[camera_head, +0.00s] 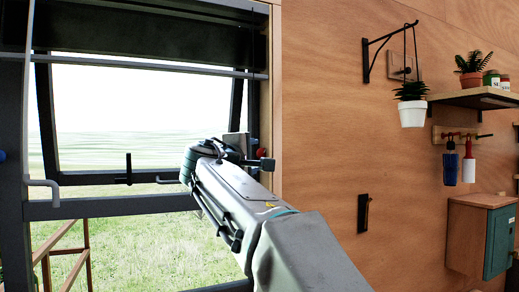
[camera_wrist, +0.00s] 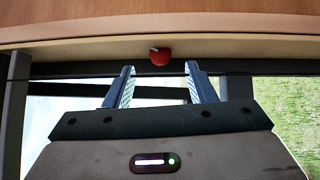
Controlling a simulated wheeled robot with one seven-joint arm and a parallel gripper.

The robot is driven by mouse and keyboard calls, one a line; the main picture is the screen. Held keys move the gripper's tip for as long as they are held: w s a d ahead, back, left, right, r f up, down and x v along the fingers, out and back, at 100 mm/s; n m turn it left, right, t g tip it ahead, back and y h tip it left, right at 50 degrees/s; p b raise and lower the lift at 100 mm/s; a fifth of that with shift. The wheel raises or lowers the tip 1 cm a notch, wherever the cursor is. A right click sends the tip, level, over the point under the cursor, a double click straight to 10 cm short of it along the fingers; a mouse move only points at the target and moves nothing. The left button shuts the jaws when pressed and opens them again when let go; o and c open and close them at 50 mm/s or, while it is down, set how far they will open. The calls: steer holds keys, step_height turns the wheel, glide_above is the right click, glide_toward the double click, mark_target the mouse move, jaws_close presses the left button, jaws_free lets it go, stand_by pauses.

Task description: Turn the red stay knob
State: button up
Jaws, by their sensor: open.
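The red stay knob (camera_wrist: 160,57) is round with a small pale mark and sits on the window frame. In the wrist view it lies just beyond my gripper (camera_wrist: 160,68), in line with the gap between the two fingertips. The fingers are spread apart, with nothing between them. In the head view a bit of the red knob (camera_head: 262,153) shows on the right side of the window frame, mostly hidden behind my gripper. Whether a finger touches the knob cannot be told.
The tilted-open window sash (camera_head: 150,178) has a dark handle at its lower bar. Another knob (camera_head: 2,156) shows at the left edge. The wooden wall (camera_head: 320,100) to the right carries a hanging plant pot (camera_head: 412,113), a shelf (camera_head: 470,98) and a small cabinet (camera_head: 466,235).

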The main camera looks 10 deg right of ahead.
mark_target(262, 153)
steer(key=p+x, duration=0.1)
steer(key=x, duration=0.4)
steer(key=shift+p, duration=0.3)
steer(key=c, duration=1)
